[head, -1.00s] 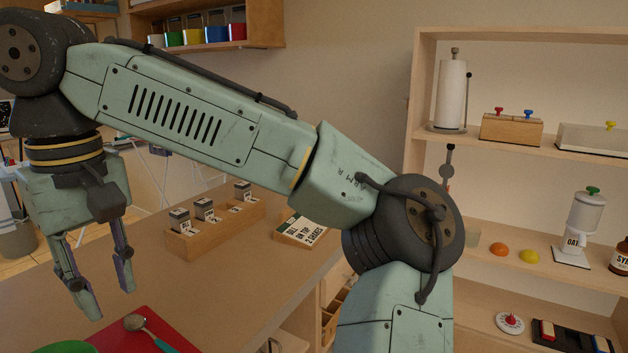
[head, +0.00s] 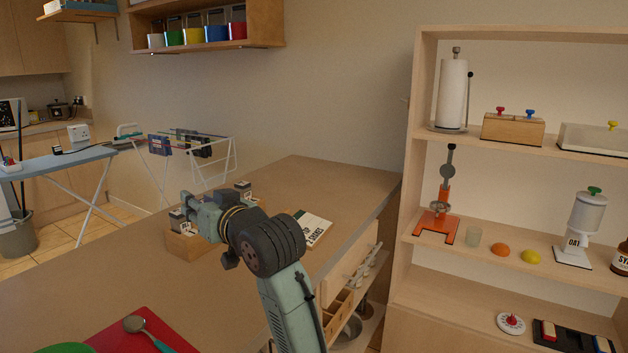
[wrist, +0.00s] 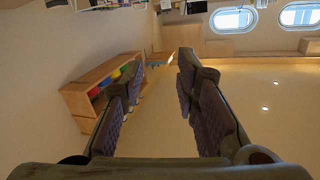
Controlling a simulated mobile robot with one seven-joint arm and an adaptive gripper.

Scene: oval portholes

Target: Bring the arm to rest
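My arm is folded back low over the counter (head: 110,270) in the head view. My gripper (head: 188,214) points away to the left there, partly hidden by the wrist and in front of a wooden box (head: 185,247) of small cards. In the wrist view my gripper (wrist: 160,92) has its two fingers wide apart, with nothing between them. The wrist camera looks across the room towards a wall shelf (wrist: 82,108) and oval windows (wrist: 233,19).
A printed sign (head: 312,226) lies behind my arm. A shelf unit (head: 408,200) stands at right. An ironing board (head: 60,158) and drying rack (head: 215,165) stand farther back.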

